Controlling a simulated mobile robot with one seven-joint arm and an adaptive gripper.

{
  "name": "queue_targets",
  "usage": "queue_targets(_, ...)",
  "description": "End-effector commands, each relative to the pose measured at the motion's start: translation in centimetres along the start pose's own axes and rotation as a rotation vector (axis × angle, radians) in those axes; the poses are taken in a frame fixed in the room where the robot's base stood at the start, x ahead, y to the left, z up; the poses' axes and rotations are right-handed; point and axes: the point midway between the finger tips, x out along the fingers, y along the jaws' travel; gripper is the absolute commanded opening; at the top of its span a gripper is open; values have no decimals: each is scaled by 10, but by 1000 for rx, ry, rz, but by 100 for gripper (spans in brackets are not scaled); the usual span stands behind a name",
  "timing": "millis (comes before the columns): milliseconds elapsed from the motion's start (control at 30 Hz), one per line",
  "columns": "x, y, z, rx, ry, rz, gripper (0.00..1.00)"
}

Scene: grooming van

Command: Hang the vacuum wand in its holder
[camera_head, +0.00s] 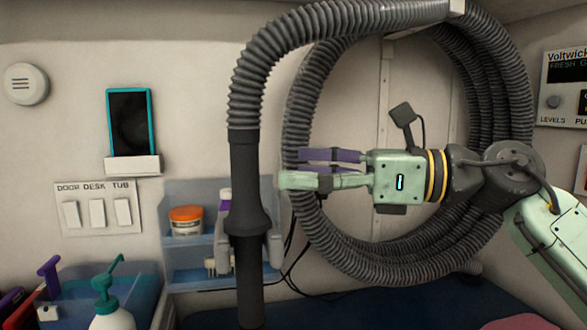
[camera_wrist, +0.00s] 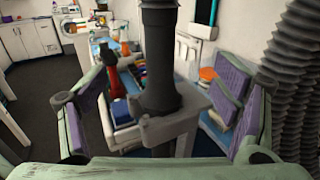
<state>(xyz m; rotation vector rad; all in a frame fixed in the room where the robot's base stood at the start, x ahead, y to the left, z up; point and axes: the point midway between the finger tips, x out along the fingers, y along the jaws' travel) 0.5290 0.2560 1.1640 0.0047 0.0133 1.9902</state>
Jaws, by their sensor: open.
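The vacuum wand (camera_head: 248,180) is a dark grey upright tube, its top joined to a ribbed hose. Its flared collar sits at a light grey forked holder (camera_head: 275,250), with a prong showing on either side of the tube. The wrist view also shows the wand (camera_wrist: 158,60) upright, with its collar at the holder (camera_wrist: 165,132). My gripper (camera_head: 293,168) is open and empty, to the right of the wand in the head view. In the wrist view the wand appears between my spread, purple-padded fingers, beyond their tips. I cannot tell the exact gap.
The ribbed hose (camera_head: 300,90) loops in a large coil behind my gripper. A blue wall shelf (camera_head: 180,255) holds an orange-lidded tub (camera_head: 186,220) and a bottle. A pump bottle (camera_head: 112,310) stands at lower left. The wrist view shows floor (camera_wrist: 45,85) at left.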

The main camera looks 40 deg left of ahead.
Motion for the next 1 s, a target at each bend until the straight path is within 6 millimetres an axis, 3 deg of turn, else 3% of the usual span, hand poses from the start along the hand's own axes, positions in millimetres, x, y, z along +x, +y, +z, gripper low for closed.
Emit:
queue_targets(433, -21, 0, 0, 1, 0, 0, 82)
queue_targets(1000, -23, 0, 0, 0, 0, 0, 82)
